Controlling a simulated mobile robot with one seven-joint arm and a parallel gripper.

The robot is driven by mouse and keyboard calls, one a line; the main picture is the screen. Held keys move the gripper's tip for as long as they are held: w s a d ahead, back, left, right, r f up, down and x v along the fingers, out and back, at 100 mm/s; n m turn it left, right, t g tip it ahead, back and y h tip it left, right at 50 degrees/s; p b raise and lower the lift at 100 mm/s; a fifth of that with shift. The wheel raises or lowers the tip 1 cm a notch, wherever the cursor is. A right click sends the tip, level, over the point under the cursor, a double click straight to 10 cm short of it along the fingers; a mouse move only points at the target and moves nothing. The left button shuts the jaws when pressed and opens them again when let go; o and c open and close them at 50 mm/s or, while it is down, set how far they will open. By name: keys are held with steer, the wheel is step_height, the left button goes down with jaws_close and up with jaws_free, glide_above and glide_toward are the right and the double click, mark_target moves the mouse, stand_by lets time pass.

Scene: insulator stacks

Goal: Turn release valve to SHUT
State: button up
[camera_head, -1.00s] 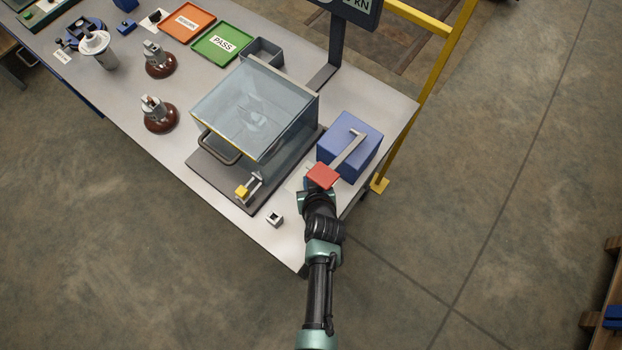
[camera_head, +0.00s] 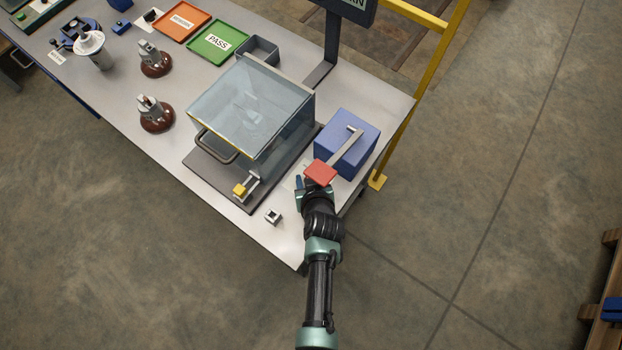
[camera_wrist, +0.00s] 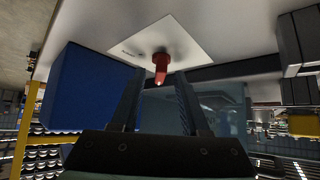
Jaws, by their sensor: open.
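In the wrist view, a red release valve (camera_wrist: 161,66) stands on a white label plate (camera_wrist: 168,40) with small text I cannot read. My gripper (camera_wrist: 158,80) is open. Its two dark fingers point toward the plate, one to each side of the valve in the picture, and nothing is held. I cannot tell how far the fingertips are from the valve. In the head view, my gripper (camera_head: 309,190) is at the near edge of the bench, beside the white plate (camera_head: 291,182). The valve itself is hidden there by the red lever pad and my gripper.
A clear-covered chamber (camera_head: 250,105) with a yellow-tipped latch (camera_head: 240,189) stands to the left. A small metal block (camera_head: 273,216) lies near the bench edge.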

steer(key=v, duration=1.3)
stand_by(0.4)
